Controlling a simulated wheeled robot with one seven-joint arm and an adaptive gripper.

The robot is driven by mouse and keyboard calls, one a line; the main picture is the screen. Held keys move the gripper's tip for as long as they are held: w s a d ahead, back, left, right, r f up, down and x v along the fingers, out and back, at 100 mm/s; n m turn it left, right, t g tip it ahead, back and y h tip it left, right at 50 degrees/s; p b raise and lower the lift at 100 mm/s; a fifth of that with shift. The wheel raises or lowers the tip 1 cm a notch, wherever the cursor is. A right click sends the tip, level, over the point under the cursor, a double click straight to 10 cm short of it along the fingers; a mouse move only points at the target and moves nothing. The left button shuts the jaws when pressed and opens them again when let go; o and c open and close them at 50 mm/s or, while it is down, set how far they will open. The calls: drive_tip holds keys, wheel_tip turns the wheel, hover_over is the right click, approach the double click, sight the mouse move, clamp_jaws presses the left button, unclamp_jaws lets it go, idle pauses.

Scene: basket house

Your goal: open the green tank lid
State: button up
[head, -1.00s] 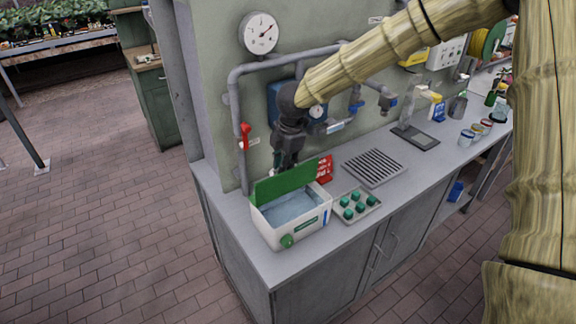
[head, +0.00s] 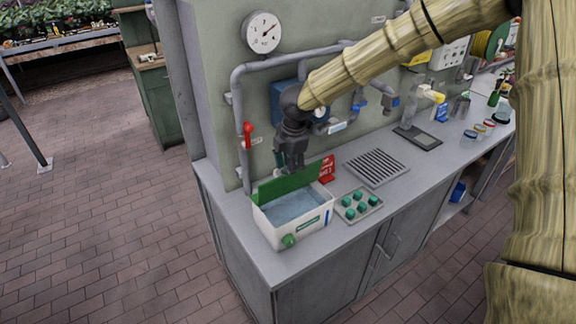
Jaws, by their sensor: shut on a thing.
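The white tank (head: 283,232) stands on the grey bench near its left front corner, with pale blue water inside. Its green lid (head: 276,189) stands up, raised along the back edge, so the tank's top is open. A round green knob (head: 289,240) is on the tank's front. My gripper (head: 291,167) reaches down from above to the lid's upper edge. It is shut on the lid there; the exact contact of the fingertips is small and partly hidden.
A tray of green round pieces (head: 358,204) sits right of the tank, with a red card (head: 327,168) behind it. A grey drain grate (head: 376,167) lies farther right. Pipes, a red-handled valve (head: 248,135) and a gauge (head: 264,32) are on the wall.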

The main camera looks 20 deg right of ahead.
drive_tip(key=shift+s+f, duration=0.1)
drive_tip(key=shift+f, duration=0.05)
drive_tip(key=w+a+r+p, duration=0.3)
drive_tip(key=w+r+p, duration=0.1)
drive_tip(key=w, duration=0.7)
drive_tip(key=shift+w+r+p, duration=0.2)
drive_tip(key=shift+r+p, duration=0.2)
drive_tip(key=shift+p, duration=0.3)
idle(0.7)
idle(0.4)
wheel_tip(320, 180, up, 12)
drive_tip(key=s, duration=0.2)
drive_tip(key=shift+d+f, duration=0.15)
drive_tip(key=shift+d, duration=0.2)
drive_tip(key=shift+s, duration=0.1)
